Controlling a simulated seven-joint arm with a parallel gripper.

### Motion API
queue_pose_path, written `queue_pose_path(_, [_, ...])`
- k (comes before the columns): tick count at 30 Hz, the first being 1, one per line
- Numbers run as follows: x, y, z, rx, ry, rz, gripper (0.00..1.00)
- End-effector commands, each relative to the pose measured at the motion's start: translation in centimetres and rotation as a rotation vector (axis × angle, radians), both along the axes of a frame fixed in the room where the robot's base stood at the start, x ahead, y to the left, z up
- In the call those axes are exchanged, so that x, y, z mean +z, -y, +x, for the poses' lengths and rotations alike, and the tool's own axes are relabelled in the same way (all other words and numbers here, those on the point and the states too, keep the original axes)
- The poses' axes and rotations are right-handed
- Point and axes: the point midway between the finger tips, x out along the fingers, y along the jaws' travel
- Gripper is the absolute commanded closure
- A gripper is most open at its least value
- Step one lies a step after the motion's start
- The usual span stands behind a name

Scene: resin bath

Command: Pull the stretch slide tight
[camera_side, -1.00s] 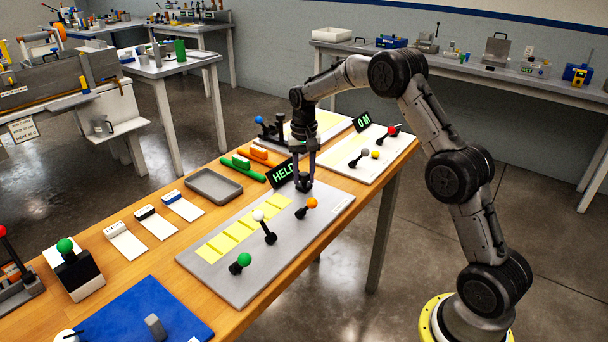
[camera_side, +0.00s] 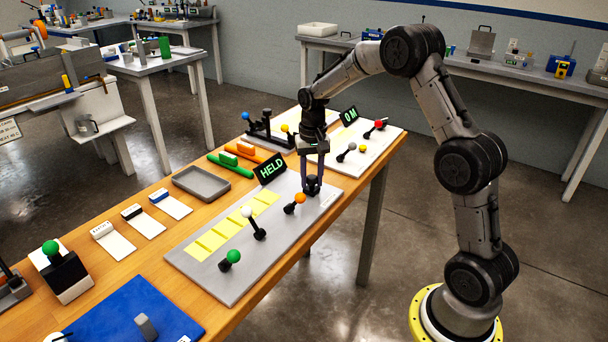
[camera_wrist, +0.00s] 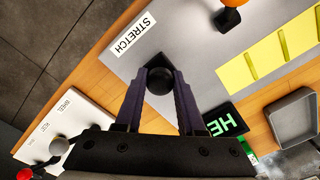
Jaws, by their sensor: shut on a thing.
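The stretch slide's black knob (camera_wrist: 160,80) stands at the right end of the grey board (camera_side: 215,276), beside the white STRETCH label (camera_wrist: 134,33). My gripper (camera_side: 312,188) points down over that end and is shut on the knob. In the wrist view the fingers (camera_wrist: 160,92) sit on either side of it. The slide's track under the knob is hidden. A sign reading HELD (camera_side: 270,169) in green stands at the board's back edge.
Orange (camera_side: 300,198), white (camera_side: 247,213) and green (camera_side: 233,256) knobbed levers stand on the board near yellow strips (camera_side: 228,228). A grey tray (camera_side: 201,183) lies left. Another board (camera_side: 366,157) with levers is behind. The table's front edge is close to my gripper.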

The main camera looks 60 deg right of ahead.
Motion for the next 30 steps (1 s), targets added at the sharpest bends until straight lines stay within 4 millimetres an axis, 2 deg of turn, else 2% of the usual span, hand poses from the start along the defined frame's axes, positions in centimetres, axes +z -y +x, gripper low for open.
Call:
queue_pose_path(8, [0.2,0.1,-0.5,0.0,-0.011,-0.001,1.0])
queue_pose_path(9, [0.2,0.1,-0.5,0.0,-0.011,0.0,0.55])
queue_pose_path(13, [0.1,0.1,-0.4,0.0,-0.011,0.001,0.31])
queue_pose_path(23, [0.2,0.0,-0.3,0.0,-0.008,0.001,0.31])
queue_pose_path(26, [0.9,0.1,-0.2,0.0,-0.006,0.0,0.31])
queue_pose_path(30, [3.2,0.1,-0.2,0.0,-0.003,-0.001,0.31])
